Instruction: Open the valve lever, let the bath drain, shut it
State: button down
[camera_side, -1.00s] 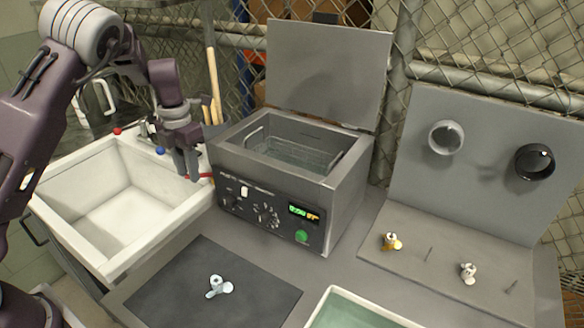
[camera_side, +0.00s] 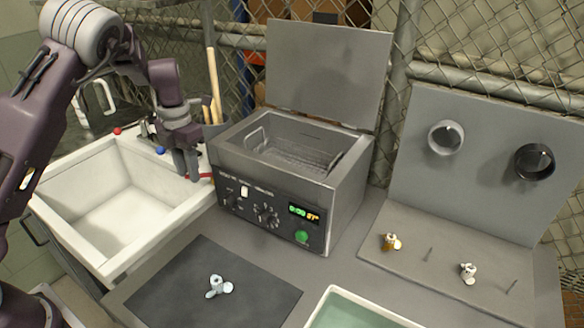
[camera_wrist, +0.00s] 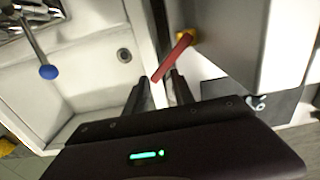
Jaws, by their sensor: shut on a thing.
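The steel bath (camera_side: 345,190) stands with its lid (camera_side: 328,75) raised and a wire basket (camera_side: 295,150) inside. The basket's mesh shows clearly, and little or no water can be made out around it. The red valve lever (camera_wrist: 173,58) runs from a yellow fitting (camera_wrist: 189,36) at the bath's side out toward the sink; its red also shows in the side view (camera_side: 206,176). My gripper (camera_wrist: 160,80) is shut on the lever's outer part, beside the bath's left wall; the fingers (camera_side: 187,165) partly hide the lever in the side view.
The white sink (camera_side: 120,205) lies left of the bath, with a blue-knobbed tap (camera_wrist: 48,72) near it. A dark mat (camera_side: 225,290) holds a small metal part (camera_side: 217,285). A tray of greenish liquid (camera_side: 350,310) and a grey stand (camera_side: 470,240) are at the right.

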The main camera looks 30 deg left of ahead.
jog(key=shift+w+d+r, duration=0.1)
jog(key=shift+w+d, duration=0.2)
jog(key=shift+d, duration=0.1)
jog(key=shift+s+d, duration=0.85)
jog(key=shift+d, duration=0.3)
jog(key=shift+s+d, duration=0.2)
jog(key=shift+d, duration=0.4)
jog(key=shift+s, duration=0.1)
jog(key=c, duration=1.3)
grip_release()
jog(key=shift+c, duration=0.2)
